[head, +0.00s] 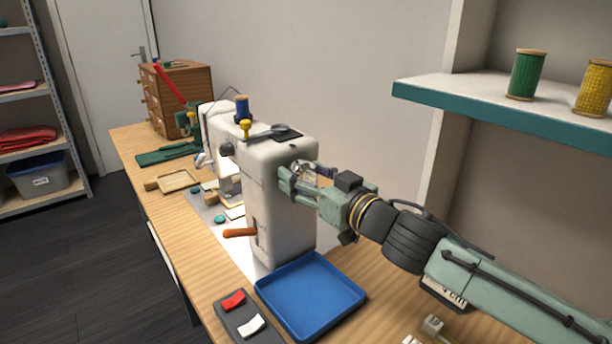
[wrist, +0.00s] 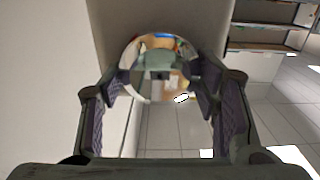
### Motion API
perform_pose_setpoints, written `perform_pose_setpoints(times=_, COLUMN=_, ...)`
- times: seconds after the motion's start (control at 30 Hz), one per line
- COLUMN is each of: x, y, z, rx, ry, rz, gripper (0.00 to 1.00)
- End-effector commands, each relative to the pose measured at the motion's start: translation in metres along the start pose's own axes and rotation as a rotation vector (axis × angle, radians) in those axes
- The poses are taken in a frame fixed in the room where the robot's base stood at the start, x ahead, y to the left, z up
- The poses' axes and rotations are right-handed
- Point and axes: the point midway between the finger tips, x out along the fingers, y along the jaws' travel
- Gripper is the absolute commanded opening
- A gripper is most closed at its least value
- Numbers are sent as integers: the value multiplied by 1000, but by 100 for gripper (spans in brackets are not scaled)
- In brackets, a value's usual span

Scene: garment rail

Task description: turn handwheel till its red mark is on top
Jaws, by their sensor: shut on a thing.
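The white sewing machine (head: 280,205) stands on the wooden table. Its handwheel (head: 301,168) is on the end that faces my arm and is mostly hidden behind my gripper (head: 297,181) in the head view. In the wrist view the handwheel (wrist: 158,68) is a shiny, mirror-like disc that reflects its surroundings. The two dark finger pads of my gripper (wrist: 160,88) are at its left and right edges, shut on it. I cannot make out the red mark among the reflections.
A blue tray (head: 310,294) lies in front of the machine, beside a dark tray (head: 250,318) with a red and a white switch. An orange-handled lever (head: 240,232) sticks out from the machine. A shelf (head: 500,105) with thread spools overhangs at right.

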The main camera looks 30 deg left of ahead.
Motion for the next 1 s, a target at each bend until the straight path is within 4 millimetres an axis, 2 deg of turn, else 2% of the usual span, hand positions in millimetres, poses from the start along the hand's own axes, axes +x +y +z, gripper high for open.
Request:
perform_pose_setpoints(times=0.2, x=0, y=0, z=0, rx=0, ry=0, rz=0, gripper=28)
perform_pose_setpoints(times=0.53, x=0, y=0, z=0, rx=-58, ry=0, rz=0, gripper=28)
perform_pose_setpoints(times=0.77, x=0, y=-2, z=0, rx=-210, ry=0, rz=0, gripper=28)
perform_pose_setpoints(times=1.0, x=0, y=-3, z=1, rx=-433, ry=0, rz=-1, gripper=28)
